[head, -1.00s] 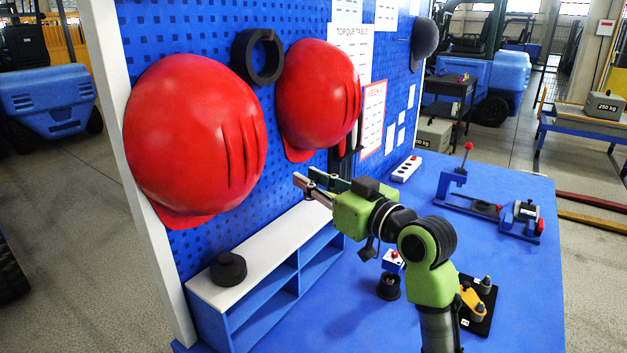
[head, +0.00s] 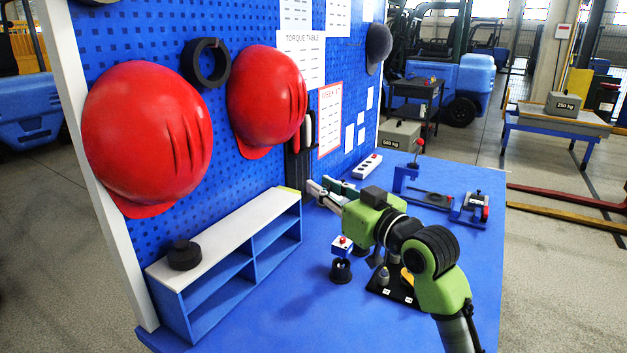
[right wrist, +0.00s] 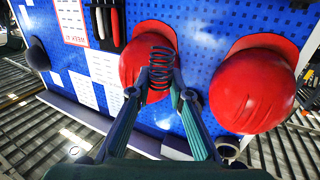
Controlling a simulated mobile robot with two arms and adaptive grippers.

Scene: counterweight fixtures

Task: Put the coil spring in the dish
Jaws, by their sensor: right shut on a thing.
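My right gripper (head: 322,188) is raised near the pegboard, by the right end of the shelf unit. In the right wrist view its fingertips (right wrist: 161,82) are shut on a dark coil spring (right wrist: 160,62). The spring stands clear of the fingers and shows against a red helmet behind it. In the head view I cannot make out the spring at the fingertips. I cannot identify the dish with certainty in either view. My left gripper is not in view.
Red helmets (head: 147,135) hang on the pegboard. A red-buttoned piece (head: 341,262), a black fixture plate and blue fixtures (head: 405,180) stand on the blue table. The front table area is clear.

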